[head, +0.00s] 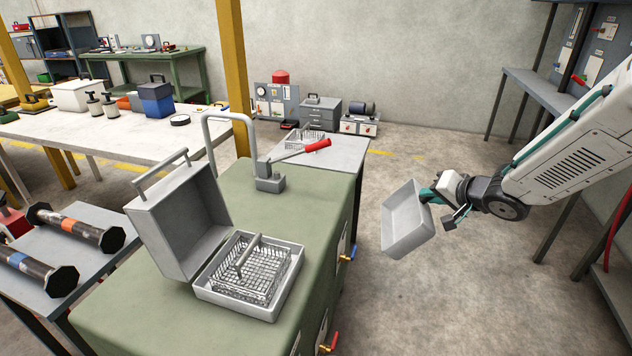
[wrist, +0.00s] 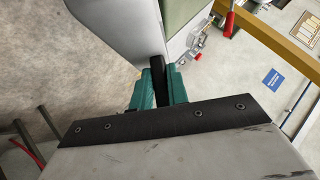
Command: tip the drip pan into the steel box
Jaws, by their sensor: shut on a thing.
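The drip pan (head: 405,222) is a shallow light grey pan, held in the air to the right of the green bench. It is tilted, its hollow side partly facing the head camera; I see no contents in it. My gripper (head: 430,194) is shut on its handle; in the wrist view the green fingers (wrist: 159,88) close around a dark handle, with the pan (wrist: 118,28) beyond. The steel box (head: 208,294) appears to be the grey open box on the green bench, its deep lid (head: 172,232) raised at left. A wire basket (head: 252,270) sits inside it.
Open floor lies between the bench and my arm.

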